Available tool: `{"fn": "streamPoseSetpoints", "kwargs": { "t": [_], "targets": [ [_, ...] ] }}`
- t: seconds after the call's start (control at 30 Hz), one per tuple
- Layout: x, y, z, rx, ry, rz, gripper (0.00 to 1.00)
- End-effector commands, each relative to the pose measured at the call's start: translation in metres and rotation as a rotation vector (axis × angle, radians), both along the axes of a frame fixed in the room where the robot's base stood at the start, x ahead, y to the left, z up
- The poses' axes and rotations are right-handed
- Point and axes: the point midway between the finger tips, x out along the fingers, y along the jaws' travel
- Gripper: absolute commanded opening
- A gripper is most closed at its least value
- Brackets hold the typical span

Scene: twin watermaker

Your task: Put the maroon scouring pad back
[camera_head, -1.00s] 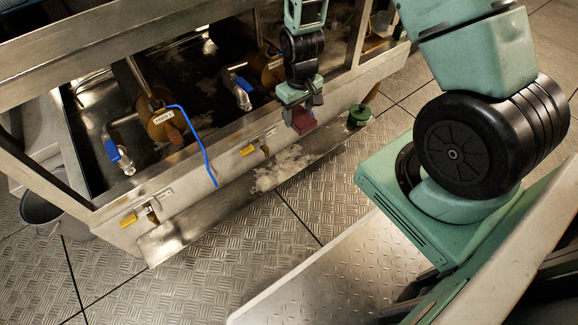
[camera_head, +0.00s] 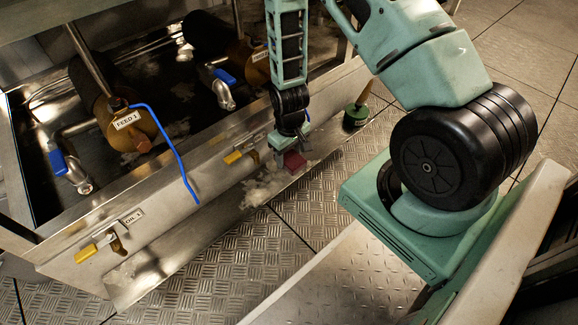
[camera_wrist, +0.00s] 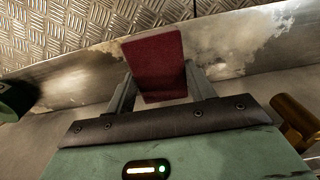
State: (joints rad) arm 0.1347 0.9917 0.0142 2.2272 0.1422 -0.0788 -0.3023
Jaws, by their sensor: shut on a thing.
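The maroon scouring pad (camera_head: 294,162) is held in my gripper (camera_head: 283,156), low over the metal ledge at the front of the steel frame. In the wrist view the pad (camera_wrist: 155,62) stands out between the two fingers of my gripper (camera_wrist: 158,88), which are shut on it. The ledge (camera_wrist: 80,78) lies beyond the pad, with whitish stains on it. I cannot tell whether the pad touches the ledge.
A green round pot with a handle (camera_head: 355,115) stands on the ledge to the right. Yellow-handled valves (camera_head: 240,156) stick out of the frame's front. The tread-plate floor (camera_head: 240,245) in front is clear.

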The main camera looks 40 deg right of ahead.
Motion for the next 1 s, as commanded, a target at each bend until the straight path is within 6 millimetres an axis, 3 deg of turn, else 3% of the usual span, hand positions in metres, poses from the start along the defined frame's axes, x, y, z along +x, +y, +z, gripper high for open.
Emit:
{"fn": "streamPoseSetpoints", "kwargs": {
  "t": [0.2, 0.63, 0.67, 0.7, 1.0],
  "targets": [
    [0.0, 0.0, -0.033, 0.0, 0.001, 0.0, 0.35],
    [0.0, 0.0, -0.037, 0.0, 0.0, 0.0, 0.35],
    [0.0, 0.0, -0.036, 0.0, 0.0, 0.0, 0.62],
    [0.0, 0.0, -0.036, 0.0, 0.0, 0.0, 0.73],
    [0.0, 0.0, -0.035, 0.0, 0.0, 0.0, 0.75]
  ]
}}
